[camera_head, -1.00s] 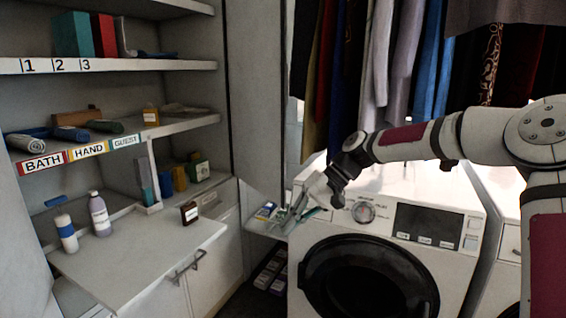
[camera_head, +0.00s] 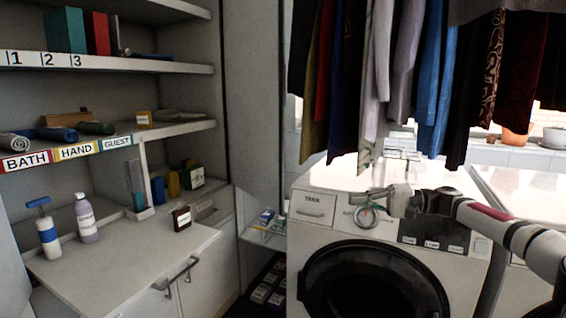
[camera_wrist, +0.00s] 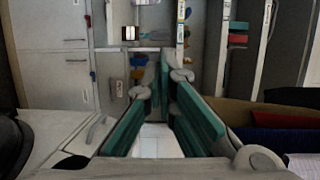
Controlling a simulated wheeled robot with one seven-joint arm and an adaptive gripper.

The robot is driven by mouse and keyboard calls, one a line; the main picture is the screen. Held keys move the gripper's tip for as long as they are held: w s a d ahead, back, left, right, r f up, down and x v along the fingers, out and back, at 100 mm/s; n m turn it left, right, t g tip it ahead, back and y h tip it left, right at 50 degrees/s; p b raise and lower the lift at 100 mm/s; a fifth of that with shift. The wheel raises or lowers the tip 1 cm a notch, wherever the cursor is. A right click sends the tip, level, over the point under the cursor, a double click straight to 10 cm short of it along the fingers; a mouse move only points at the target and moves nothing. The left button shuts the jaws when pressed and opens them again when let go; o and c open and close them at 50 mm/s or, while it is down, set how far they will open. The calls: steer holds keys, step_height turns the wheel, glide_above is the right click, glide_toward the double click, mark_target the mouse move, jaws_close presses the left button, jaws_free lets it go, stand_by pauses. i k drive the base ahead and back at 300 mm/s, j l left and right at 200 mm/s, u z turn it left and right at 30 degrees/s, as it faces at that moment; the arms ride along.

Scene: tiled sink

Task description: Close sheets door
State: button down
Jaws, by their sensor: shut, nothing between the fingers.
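No label reading "sheets" is legible, so I cannot tell which door bears that name. A tall grey panel (camera_head: 252,100) stands upright between the shelves and the washing machine, like an open cabinet door. A pale flat panel (camera_head: 110,268) juts out below the shelves, with a bar handle (camera_head: 180,273) at its front right edge. My gripper (camera_head: 358,197) is shut and empty, in front of the washer's control panel and pointing left. In the wrist view my gripper (camera_wrist: 164,72) shows its teal pads, with pale cabinet fronts (camera_wrist: 50,65) to the left.
The washing machine (camera_head: 318,235) is close behind my gripper. Clothes (camera_head: 400,70) hang above it. Bottles (camera_head: 87,220) and a small brown jar (camera_head: 181,219) stand on the flat panel. A low shelf (camera_head: 262,238) holds small boxes beside the washer.

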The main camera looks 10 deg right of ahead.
mark_target(256, 70)
steer(key=i, duration=1.5)
